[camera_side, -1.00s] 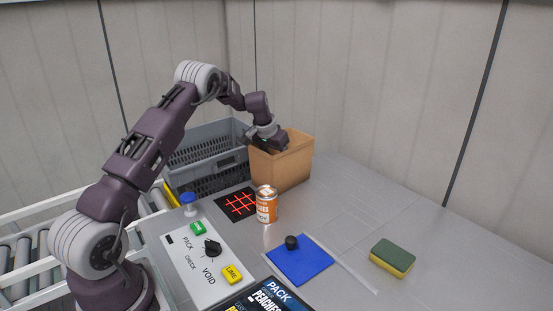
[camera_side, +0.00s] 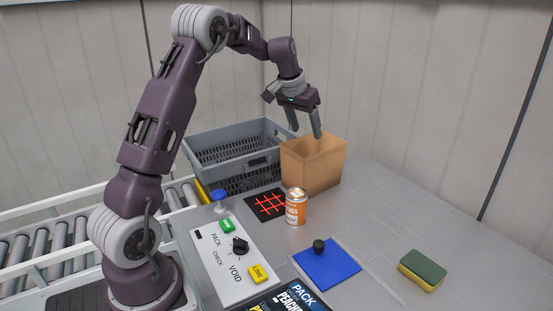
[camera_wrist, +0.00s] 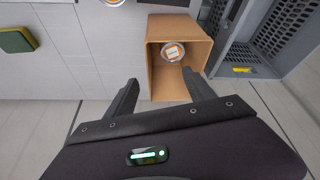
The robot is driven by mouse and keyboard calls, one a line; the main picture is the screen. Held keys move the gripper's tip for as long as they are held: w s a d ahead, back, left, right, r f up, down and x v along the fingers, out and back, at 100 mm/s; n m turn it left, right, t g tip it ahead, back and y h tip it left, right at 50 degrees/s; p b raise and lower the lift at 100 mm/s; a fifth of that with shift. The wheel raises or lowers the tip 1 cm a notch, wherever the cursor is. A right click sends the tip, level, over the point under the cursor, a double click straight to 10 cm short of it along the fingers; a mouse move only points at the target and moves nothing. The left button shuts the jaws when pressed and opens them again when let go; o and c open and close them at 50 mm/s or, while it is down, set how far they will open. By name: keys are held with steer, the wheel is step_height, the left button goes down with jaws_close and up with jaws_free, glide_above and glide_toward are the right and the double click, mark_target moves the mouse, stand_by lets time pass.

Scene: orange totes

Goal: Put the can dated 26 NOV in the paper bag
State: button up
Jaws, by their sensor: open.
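The brown paper bag (camera_side: 313,170) stands open at the back of the table. In the wrist view the bag (camera_wrist: 160,80) shows from above, with one can (camera_wrist: 173,52) inside, its pale end and an orange-and-white label patch facing up. I cannot read a date on it. Another can, orange and white (camera_side: 296,207), stands upright on the table in front of the bag; its date is too small to read. My gripper (camera_side: 306,133) is open and empty, fingers pointing down at the bag's mouth. In the wrist view, my gripper (camera_wrist: 160,79) has its fingers spread wide.
A grey crate (camera_side: 220,147) stands left of the bag. A red-lined black pad (camera_side: 268,204), a button panel (camera_side: 222,255), a blue mat with a black knob (camera_side: 328,266) and a sponge (camera_side: 422,271) lie around the front. The table's right side is mostly clear.

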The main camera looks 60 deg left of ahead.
steer(key=s+d+r+m, duration=0.1)
steer(key=s+d+r, duration=0.2)
steer(key=s+d, duration=0.3)
steer(key=s+d+r+h, duration=0.1)
steer(key=s+d+r, duration=0.3)
steer(key=d, duration=0.3)
steer(key=s+d+r+m, duration=0.1)
steer(key=s+d+r, duration=0.2)
steer(key=s+d, duration=0.35)
steer(key=s+d+f, duration=0.2)
steer(key=s+d, duration=0.2)
steer(key=s, duration=0.5)
steer(key=s+d+f+m+t, duration=0.1)
steer(key=s+d+f, duration=0.2)
steer(key=s, duration=0.5)
steer(key=shift+s+d+f+m, duration=0.15)
steer(key=shift+s+d+m, duration=0.15)
steer(key=shift+s+d, duration=0.1)
